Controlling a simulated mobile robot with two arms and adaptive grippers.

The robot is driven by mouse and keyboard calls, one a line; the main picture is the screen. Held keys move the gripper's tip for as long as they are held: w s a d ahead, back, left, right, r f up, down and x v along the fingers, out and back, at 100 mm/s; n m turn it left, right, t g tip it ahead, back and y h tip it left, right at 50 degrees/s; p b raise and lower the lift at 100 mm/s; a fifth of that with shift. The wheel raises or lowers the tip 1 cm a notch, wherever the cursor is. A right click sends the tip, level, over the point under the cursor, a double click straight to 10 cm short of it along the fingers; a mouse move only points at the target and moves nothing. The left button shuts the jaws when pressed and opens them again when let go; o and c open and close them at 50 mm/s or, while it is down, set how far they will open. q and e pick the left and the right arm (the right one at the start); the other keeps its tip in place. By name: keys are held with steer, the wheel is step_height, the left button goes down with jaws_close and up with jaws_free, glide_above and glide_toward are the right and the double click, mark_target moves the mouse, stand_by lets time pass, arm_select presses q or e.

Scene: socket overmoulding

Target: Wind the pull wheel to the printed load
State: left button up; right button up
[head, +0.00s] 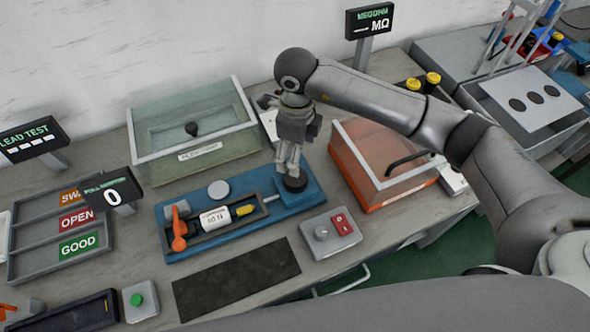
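The blue pull fixture (185,247) lies on the bench with a dark round wheel (295,184) at its right end. A white printed label (214,218), which seems to read 40 N, is in its trough beside a yellow piece (244,210). An orange lever clamp (179,236) is at the left end. The pull display (112,192) reads 0. My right gripper (289,170) points down at the wheel, its fingertips at or just above it. Whether the fingers grip it cannot be told. My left gripper is not in view.
A green-tinted clear box (170,165) stands behind the fixture and an orange one (365,190) to its right. A grey switch box (331,233) and dark mat (237,280) lie in front. A sorting rack (22,265) is at left, marked OPEN and GOOD.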

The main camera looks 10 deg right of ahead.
mark_target(296, 180)
step_height(296, 180, down, 9)
steer(key=shift+s+a+r+p, duration=0.1)
steer(key=shift+s+r+p, duration=0.1)
steer(key=shift+p, duration=1)
steer(key=shift+w+f, duration=0.1)
steer(key=shift+f, duration=0.65)
steer(key=c, duration=1)
steer(key=shift+m, duration=0.3)
